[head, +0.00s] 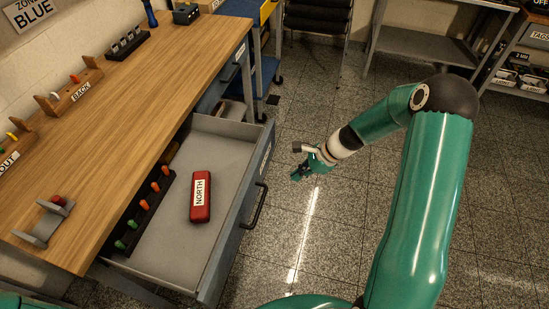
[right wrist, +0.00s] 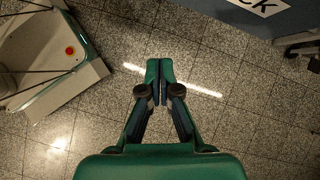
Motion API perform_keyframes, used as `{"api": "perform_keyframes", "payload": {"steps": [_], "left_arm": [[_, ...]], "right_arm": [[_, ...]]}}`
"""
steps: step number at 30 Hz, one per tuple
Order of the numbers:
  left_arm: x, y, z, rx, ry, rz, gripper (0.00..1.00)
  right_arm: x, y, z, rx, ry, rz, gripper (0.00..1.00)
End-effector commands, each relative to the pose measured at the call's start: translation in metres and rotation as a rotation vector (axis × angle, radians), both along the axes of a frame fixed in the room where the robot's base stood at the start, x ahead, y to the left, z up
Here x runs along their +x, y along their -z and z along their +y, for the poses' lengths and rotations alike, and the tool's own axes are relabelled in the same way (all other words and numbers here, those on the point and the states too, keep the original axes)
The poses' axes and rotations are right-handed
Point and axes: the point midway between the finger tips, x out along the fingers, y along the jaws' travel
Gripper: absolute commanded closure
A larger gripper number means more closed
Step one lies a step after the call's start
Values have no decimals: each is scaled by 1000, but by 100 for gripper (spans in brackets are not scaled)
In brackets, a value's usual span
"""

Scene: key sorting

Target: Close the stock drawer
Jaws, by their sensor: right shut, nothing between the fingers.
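The stock drawer (head: 237,237) stands pulled out from under the wooden bench, with a grey inside, a blue-grey front and a dark bar handle (head: 254,205). In it lie a red case marked NORTH (head: 201,196) and a dark strip with orange and green pegs (head: 146,211). My right gripper (head: 299,174) is to the right of the drawer front, over the floor, apart from the handle. In the right wrist view its fingers (right wrist: 159,72) are together and empty, and part of a blue front with a white label (right wrist: 262,5) shows at the top right. My left gripper is out of view.
The wooden bench top (head: 165,85) carries a BACK rack (head: 78,91), an OUT rack (head: 12,150) and a grey holder (head: 45,222). The tiled floor right of the drawer is clear. Grey shelving (head: 420,50) and a dark chair (head: 318,18) stand farther back.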

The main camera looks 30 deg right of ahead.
Motion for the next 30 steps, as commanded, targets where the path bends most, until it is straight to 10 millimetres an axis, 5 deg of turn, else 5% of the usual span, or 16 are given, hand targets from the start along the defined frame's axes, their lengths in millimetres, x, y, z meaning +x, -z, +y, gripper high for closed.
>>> {"api": "perform_keyframes", "payload": {"steps": [1,3,8,24,30], "left_arm": [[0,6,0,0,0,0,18],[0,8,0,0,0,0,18],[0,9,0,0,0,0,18],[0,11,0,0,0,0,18],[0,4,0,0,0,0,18]], "right_arm": [[10,-17,-26,57,122,-17,100],[18,-39,-46,133,234,-32,100],[28,-59,-61,212,332,-48,100],[79,9,-15,215,329,-45,100],[100,6,2,212,330,-48,100]]}}
